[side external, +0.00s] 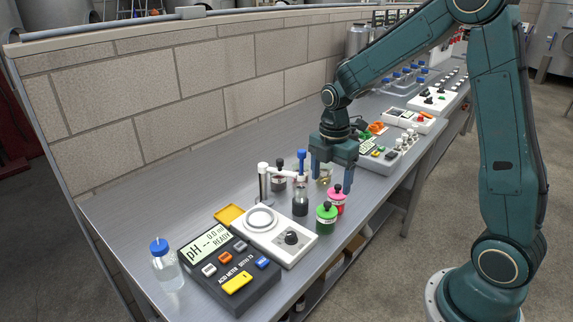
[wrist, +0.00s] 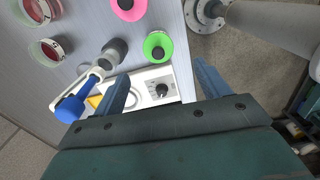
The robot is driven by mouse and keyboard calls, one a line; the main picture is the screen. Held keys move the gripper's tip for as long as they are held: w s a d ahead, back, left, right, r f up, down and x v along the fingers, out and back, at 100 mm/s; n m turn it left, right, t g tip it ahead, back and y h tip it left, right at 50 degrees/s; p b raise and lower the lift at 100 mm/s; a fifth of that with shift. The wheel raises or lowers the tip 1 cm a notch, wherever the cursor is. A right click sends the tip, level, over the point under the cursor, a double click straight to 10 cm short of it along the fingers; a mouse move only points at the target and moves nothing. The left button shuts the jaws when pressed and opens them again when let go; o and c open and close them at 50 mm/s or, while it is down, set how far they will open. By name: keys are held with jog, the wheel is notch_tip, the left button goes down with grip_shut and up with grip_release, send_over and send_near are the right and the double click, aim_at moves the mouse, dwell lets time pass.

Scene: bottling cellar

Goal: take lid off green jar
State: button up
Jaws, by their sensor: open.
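The green jar (side external: 326,218) stands upright near the front edge of the bench, with a green lid and a dark knob on top. In the wrist view its lid (wrist: 158,46) shows from above, beyond my finger tips and between their lines. My gripper (side external: 334,176) points down over the bench, behind and above the green jar. In the wrist view its two blue-grey fingers (wrist: 163,82) are spread wide with nothing between them. The gripper is apart from the green jar.
A pink-lidded jar (side external: 338,199) stands close behind the green jar. A burette stand with a blue-topped piece (side external: 301,160) and dark jars (side external: 279,182) are to the left. A white stirrer (side external: 268,238), a pH meter (side external: 228,266) and a blue-capped bottle (side external: 166,268) stand in front.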

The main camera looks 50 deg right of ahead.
aim_at(328, 203)
jog(key=shift+f, duration=1.5)
jog(key=shift+f, duration=0.1)
jog(key=shift+w+f, duration=0.1)
jog(key=shift+f, duration=2.4)
jog(key=c, duration=1)
